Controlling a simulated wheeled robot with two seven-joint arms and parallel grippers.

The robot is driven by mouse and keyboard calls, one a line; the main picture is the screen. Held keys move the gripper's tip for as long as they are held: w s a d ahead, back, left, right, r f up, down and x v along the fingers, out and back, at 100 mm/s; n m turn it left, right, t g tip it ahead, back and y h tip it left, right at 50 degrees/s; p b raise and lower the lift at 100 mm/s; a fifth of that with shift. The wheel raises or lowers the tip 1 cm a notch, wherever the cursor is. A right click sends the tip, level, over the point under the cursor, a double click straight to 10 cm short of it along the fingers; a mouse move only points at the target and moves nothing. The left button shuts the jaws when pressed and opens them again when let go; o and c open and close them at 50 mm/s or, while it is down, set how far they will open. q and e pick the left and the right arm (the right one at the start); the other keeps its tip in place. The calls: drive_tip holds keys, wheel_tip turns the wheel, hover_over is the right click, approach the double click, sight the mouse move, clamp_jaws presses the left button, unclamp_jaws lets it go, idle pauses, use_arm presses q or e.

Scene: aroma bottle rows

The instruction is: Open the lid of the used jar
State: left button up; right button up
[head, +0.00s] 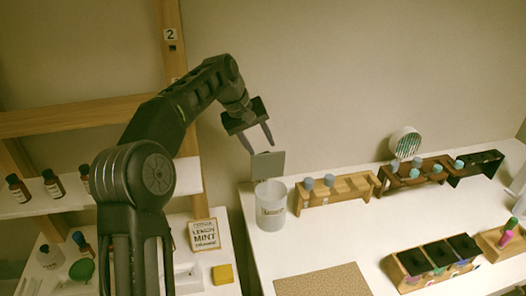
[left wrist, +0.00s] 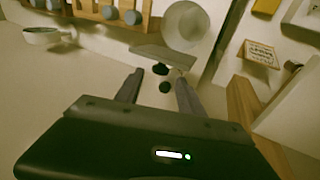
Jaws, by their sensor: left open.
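The used jar (head: 271,208) is a whitish translucent cylinder with a small label, standing on the white table. Its flat grey lid (head: 268,166) stands tilted up above the rim, so the jar's mouth is uncovered. In the left wrist view the jar (left wrist: 187,24) is beyond my fingers, with the lid (left wrist: 162,54) showing as a thin grey strip. My left gripper (head: 257,143) is open, with its fingertips close to the lid's upper edge. Whether they touch it I cannot tell. In the left wrist view my left gripper (left wrist: 158,82) has its fingers apart. My right gripper is not in view.
A wooden rack (head: 337,190) with blue-topped bottles stands right of the jar. A cork mat (head: 322,281) lies in front, and a compartment box (head: 433,262) stands at front right. Left are a wooden shelf with brown bottles and a Lemon Mint sign (head: 204,234).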

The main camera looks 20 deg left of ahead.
use_arm(q)
drive_tip(key=v, duration=0.4)
drive_tip(key=shift+f, duration=0.1)
idle(0.4)
